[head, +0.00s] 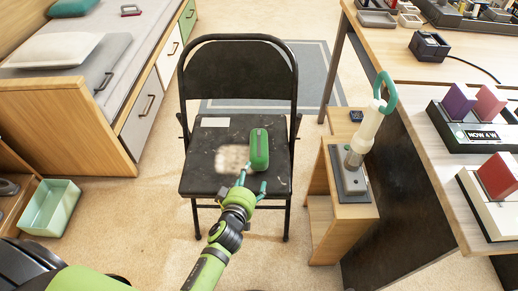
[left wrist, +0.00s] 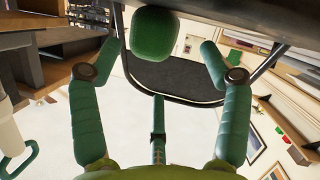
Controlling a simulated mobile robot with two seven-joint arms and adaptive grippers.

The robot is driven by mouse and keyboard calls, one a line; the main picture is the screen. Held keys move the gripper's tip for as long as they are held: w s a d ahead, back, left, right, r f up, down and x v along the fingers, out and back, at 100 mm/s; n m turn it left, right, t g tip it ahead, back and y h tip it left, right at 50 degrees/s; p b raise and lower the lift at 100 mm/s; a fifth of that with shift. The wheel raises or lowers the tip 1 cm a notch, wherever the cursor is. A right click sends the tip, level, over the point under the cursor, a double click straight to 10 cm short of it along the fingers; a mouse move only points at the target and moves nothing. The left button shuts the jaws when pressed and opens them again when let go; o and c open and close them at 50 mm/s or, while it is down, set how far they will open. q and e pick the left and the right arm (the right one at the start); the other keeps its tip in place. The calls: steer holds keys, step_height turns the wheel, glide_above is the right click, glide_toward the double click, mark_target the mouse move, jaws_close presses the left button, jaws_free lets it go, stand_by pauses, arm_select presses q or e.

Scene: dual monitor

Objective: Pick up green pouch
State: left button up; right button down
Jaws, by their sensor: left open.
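The green pouch (head: 259,149) is a rounded, elongated shape on the right half of the black folding chair's seat (head: 205,178). My left gripper (head: 252,180) is just in front of it, at the near edge of the seat, with its fingers spread. In the left wrist view the pouch (left wrist: 156,35) shows at the top, between the two green fingers of the open gripper (left wrist: 158,50). I see no clear contact between fingers and pouch. My right gripper is not in view.
A beige block (head: 232,159) lies on the seat just left of the pouch. The chair's backrest (head: 237,41) rises behind. A wooden stand with a grey and beige device (head: 366,136) is to the right. A green bin (head: 50,207) sits on the floor at left.

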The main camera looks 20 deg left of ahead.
mark_target(257, 166)
arm_select(q)
steer(key=x, duration=0.2)
steer(key=b+x, duration=0.1)
steer(key=x, duration=0.3)
steer(key=shift+w+d+r, duration=0.1)
steer(key=shift+w+d, duration=0.15)
steer(key=shift+d, duration=0.05)
steer(key=shift+w, duration=0.4)
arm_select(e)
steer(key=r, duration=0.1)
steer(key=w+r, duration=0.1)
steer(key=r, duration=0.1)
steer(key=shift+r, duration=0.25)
arm_select(q)
steer(key=c, duration=1)
